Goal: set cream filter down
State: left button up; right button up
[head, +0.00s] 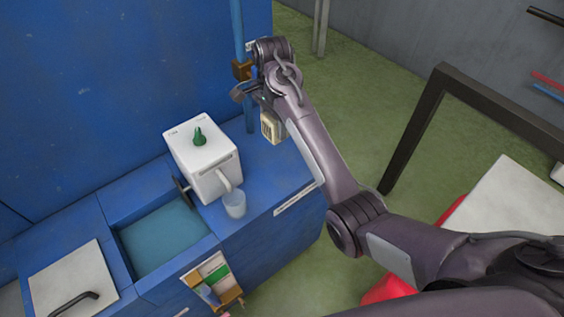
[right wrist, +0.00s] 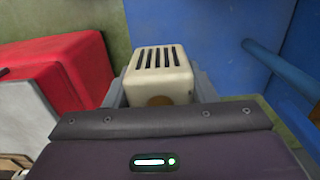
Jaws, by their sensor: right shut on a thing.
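The cream filter (right wrist: 161,68) is a small box with dark slots across its face and a brownish round spot below them. My right gripper (right wrist: 158,92) is shut on it, with a grey finger on each side. In the head view the filter (head: 269,127) shows partly beneath my right wrist, near the back right end of the blue counter (head: 262,185). I cannot tell whether it touches the counter. My left gripper is not in view.
A white machine (head: 207,160) with a green piece on top stands left of the filter, a clear cup (head: 234,203) before it. A blue pipe (head: 238,35) rises behind. A sunken basin (head: 160,236) lies left. A dark frame (head: 415,125) stands right.

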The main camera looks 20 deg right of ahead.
aim_at(275, 141)
jog(key=shift+s+f+b, duration=0.25)
jog(key=shift+f+b, duration=0.15)
jog(key=shift+f, duration=0.2)
jog(key=shift+s+f+b, duration=0.2)
jog(key=shift+f+b, duration=0.15)
jog(key=shift+f, duration=0.2)
jog(key=f, duration=0.1)
jog(key=f+p, duration=0.1)
jog(key=shift+s+a+f, duration=0.1)
jog(key=shift+s+f, duration=0.1)
jog(key=shift+f, duration=0.15)
jog(key=f, duration=0.3)
jog(key=f+p, duration=0.1)
jog(key=f, duration=0.5)
jog(key=shift+w, duration=0.25)
jog(key=shift+f, duration=2.25)
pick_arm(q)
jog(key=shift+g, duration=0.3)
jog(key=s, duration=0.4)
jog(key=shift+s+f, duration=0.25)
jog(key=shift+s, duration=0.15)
